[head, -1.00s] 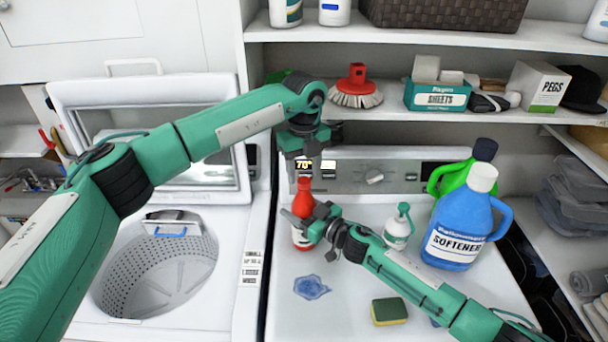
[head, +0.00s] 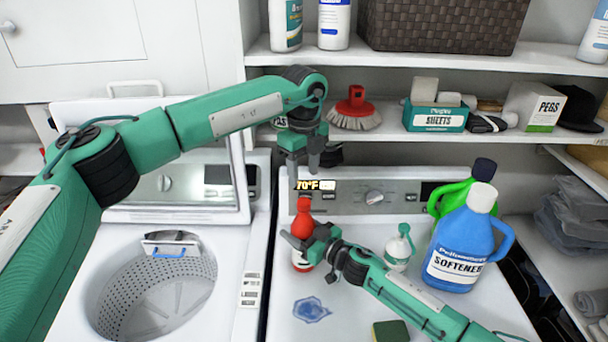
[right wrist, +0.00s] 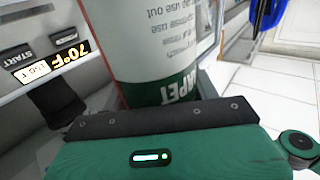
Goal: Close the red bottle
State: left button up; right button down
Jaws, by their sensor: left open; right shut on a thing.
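The red bottle (head: 303,250) stands upright on the white machine top in the head view. My right gripper (head: 307,246) is shut around its body from the front right. In the right wrist view the bottle's white and green label (right wrist: 155,50) fills the space beyond the gripper, with the text upside down. My left gripper (head: 303,172) points down, open and empty, just above the bottle's narrow red top (head: 304,204), apart from it. I cannot tell whether the top is a separate cap or whether it is closed.
A small white bottle with a green top (head: 398,250) stands right of my right gripper. A blue softener jug (head: 462,240) and a green jug (head: 447,197) stand farther right. A blue spill (head: 311,310) and a sponge (head: 390,331) lie in front. The open washer drum (head: 150,285) is left.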

aim_at(304, 201)
pick_arm(q)
jog(key=shift+f, duration=0.1)
jog(key=shift+f, duration=3.95)
jog(key=shift+c, duration=0.2)
jog(key=c, duration=1)
jog(key=shift+m, duration=1.6)
jog(key=o, duration=1.1)
jog(key=shift+r, duration=0.15)
